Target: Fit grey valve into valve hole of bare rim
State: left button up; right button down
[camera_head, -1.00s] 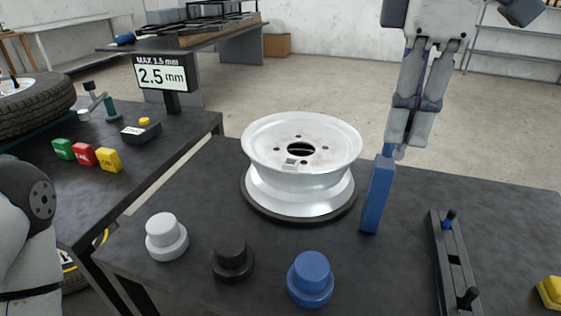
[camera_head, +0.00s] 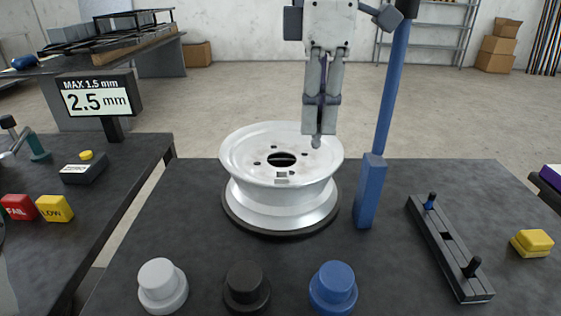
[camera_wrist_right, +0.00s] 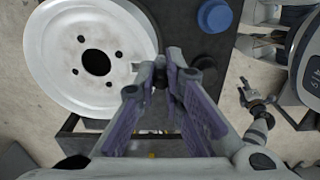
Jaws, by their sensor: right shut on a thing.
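The bare rim (camera_head: 245,170) is white and lies flat on a dark round stand on the table, with a large centre hole and smaller holes around it. A small square mark and dark spot show on its near face; I cannot tell which opening is the valve hole. My right gripper (camera_head: 318,132) points down over the rim's right side, fingers together. A small grey piece, seemingly the grey valve (camera_head: 316,142), shows at its fingertips. In the right wrist view, the fingers (camera_wrist_right: 168,68) are beside the rim (camera_wrist_right: 60,55), and the valve is hard to make out. My left gripper is out of view.
A blue post (camera_head: 369,190) stands close right of the rim. White (camera_head: 162,285), black (camera_head: 246,288) and blue (camera_head: 333,287) knobs line the front. A dark rack (camera_head: 448,250) with two pegs and a yellow button (camera_head: 533,242) are on the right. A gauge display (camera_head: 100,100) stands left.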

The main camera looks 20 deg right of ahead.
jog(key=w+a+f, duration=0.1)
jog(key=f, duration=0.1)
jog(key=w+a+f, duration=0.1)
jog(key=w+f, duration=0.1)
jog(key=w+a+f, duration=0.1)
jog(key=shift+w+f, duration=0.3)
jog(key=shift+f, duration=0.1)
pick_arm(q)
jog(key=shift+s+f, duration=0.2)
pick_arm(e)
jog(key=shift+w+a+f, duration=0.1)
jog(key=shift+w+f, duration=0.05)
jog(key=shift+f, duration=0.8)
jog(key=shift+w+a+f, duration=0.1)
jog(key=shift+w+f, duration=0.05)
jog(key=shift+f, duration=0.75)
jog(key=shift+f, duration=0.15)
jog(key=c, duration=2)
grip_release()
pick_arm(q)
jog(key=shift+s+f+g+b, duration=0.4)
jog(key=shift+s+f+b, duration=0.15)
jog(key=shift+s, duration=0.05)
pick_arm(e)
notch_tip(320, 180, up, 12)
